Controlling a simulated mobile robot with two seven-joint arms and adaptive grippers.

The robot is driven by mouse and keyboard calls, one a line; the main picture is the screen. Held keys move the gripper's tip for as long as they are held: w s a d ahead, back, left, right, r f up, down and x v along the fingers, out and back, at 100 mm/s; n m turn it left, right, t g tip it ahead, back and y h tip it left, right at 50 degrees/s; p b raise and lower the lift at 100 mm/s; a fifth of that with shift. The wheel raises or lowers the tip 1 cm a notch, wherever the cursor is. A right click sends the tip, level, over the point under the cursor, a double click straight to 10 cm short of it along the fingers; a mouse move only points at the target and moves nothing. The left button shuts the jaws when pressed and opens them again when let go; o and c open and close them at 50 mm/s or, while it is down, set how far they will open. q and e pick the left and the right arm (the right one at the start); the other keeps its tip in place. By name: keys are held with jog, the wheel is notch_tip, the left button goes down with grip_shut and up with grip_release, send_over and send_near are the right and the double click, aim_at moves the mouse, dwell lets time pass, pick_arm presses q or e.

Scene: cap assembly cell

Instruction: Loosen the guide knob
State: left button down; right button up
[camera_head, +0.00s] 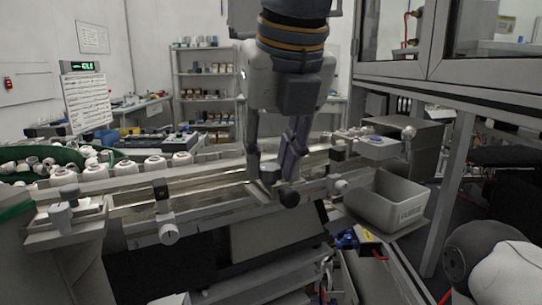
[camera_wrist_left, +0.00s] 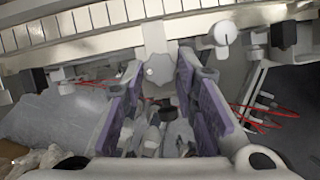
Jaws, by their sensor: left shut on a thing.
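My left gripper (camera_head: 269,180) reaches down from the top of the head view to the front rail of the conveyor. Its two fingers also show in the left wrist view (camera_wrist_left: 159,80), with purple inner pads. A pale grey lobed knob (camera_wrist_left: 156,62) sits between the fingertips, and the gripper is shut on it. In the head view the fingers largely hide this knob. A black round piece (camera_head: 289,198) shows beside the right fingertip. My right gripper is not in view.
Another pale knob (camera_head: 169,234) stands on the front rail to the left, and one (camera_head: 339,186) to the right. White caps (camera_head: 154,165) line the conveyor (camera_head: 130,184). A grey bin (camera_head: 388,203) stands at the right. A cabinet frame post (camera_head: 448,190) rises beyond it.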

pick_arm(q)
jog(key=n, duration=0.2)
jog(key=n+y, duration=0.1)
jog(key=n, duration=0.1)
jog(key=n+g+y, duration=0.1)
jog(key=n, duration=0.1)
jog(key=shift+w+d, duration=0.2)
jog(key=shift+d, duration=0.05)
jog(key=shift+n, duration=0.3)
jog(key=c, duration=1.3)
grip_release()
